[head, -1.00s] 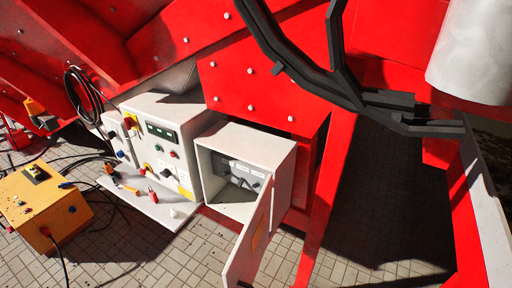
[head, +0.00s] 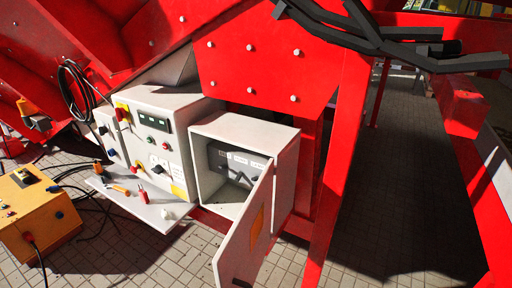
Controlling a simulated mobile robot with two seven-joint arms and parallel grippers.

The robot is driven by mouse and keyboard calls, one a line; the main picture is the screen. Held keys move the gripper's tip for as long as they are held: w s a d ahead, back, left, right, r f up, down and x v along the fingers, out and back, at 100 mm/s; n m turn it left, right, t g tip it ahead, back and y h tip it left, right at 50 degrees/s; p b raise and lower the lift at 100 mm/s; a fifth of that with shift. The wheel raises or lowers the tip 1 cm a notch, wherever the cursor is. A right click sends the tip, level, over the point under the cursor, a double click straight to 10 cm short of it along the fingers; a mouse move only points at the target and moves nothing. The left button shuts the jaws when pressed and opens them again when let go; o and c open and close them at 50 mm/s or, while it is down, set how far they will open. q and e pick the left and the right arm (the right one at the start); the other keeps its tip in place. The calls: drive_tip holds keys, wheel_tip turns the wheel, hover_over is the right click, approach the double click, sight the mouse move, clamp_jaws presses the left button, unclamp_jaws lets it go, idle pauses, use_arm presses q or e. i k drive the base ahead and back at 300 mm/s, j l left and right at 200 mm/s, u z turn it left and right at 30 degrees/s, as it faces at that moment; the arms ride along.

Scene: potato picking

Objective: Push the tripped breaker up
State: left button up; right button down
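An open white cabinet (head: 225,185) is attached to the red machine in the middle of the head view. Inside is a grey breaker panel (head: 218,158) with white labels and dark levers. The levers are small and shaded, so I cannot tell which breaker is tripped. The cabinet's white door (head: 235,238) is swung open toward the camera and carries an orange patch on its inner side. The door's edge and the shadow hide the lower right of the interior.
A white control box (head: 150,135) with knobs stands left of the cabinet. A shelf (head: 135,200) with small tools juts out below it. A yellow box (head: 35,215) and cables lie on the paving at left.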

sight(239, 176)
drive_tip(key=i+j+z, duration=0.1)
drive_tip(key=j, duration=0.35)
drive_tip(key=i+j+z, duration=0.15)
drive_tip(key=j, duration=0.3)
drive_tip(key=i+j+z, duration=0.1)
drive_tip(key=j, duration=0.4)
drive_tip(key=i+j+z, duration=0.15)
drive_tip(key=j, duration=0.3)
